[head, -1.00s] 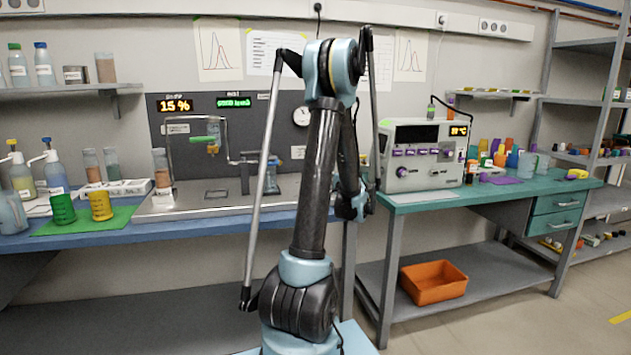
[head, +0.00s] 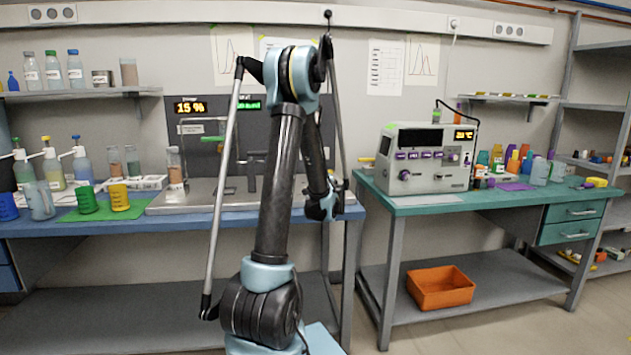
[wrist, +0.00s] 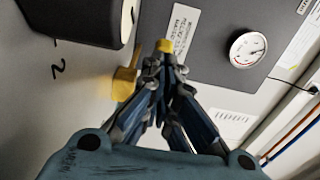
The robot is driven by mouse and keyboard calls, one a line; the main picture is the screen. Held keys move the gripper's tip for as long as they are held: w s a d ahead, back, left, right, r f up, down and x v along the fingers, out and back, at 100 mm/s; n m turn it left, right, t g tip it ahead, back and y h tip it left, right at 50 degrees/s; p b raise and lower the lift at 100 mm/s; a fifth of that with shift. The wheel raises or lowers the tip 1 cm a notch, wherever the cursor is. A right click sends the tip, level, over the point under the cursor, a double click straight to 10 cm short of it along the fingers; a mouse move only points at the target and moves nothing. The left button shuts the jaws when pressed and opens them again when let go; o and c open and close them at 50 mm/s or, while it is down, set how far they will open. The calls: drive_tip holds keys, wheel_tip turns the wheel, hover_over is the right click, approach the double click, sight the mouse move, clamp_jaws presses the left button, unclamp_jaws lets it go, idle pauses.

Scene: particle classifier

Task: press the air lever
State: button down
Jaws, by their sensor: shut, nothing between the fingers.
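My gripper (wrist: 160,72) is shut and empty in the wrist view, its dark blue fingers pointing up the picture. A yellow piece (wrist: 124,84), possibly the air lever, stands just left of the fingers. A small yellow block (wrist: 165,46) shows just beyond the fingertips. I cannot tell whether the two yellow parts are joined, or whether the fingers touch them. In the head view my arm's end is by the right end of the blue bench, and my fingers cannot be made out there. No lever is clearly identifiable in that view.
A dark cylinder (wrist: 85,16) and a round gauge (wrist: 247,48) flank the fingers in the wrist view. The blue bench (head: 110,228) holds a steel base and cups. A control box (head: 425,158) stands on the green bench (head: 430,205); an orange bin (head: 440,290) is below.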

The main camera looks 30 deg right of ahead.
drive_tip(key=shift+w+a, duration=0.25)
drive_tip(key=shift+w, duration=0.25)
drive_tip(key=shift+w+a, duration=0.2)
drive_tip(key=shift+w, duration=0.25)
drive_tip(key=v, duration=0.4)
drive_tip(key=shift+s+d+f, duration=0.1)
drive_tip(key=shift+s+d, duration=0.05)
drive_tip(key=shift+d, duration=0.1)
drive_tip(key=s+a, duration=0.1)
drive_tip(key=a, duration=0.1)
drive_tip(key=s+a, duration=0.1)
drive_tip(key=a, duration=0.2)
drive_tip(key=s+a, duration=0.2)
drive_tip(key=shift+s+a, duration=0.15)
drive_tip(key=shift+a, duration=0.15)
drive_tip(key=shift+s+a, duration=0.3)
drive_tip(key=shift+a, duration=0.2)
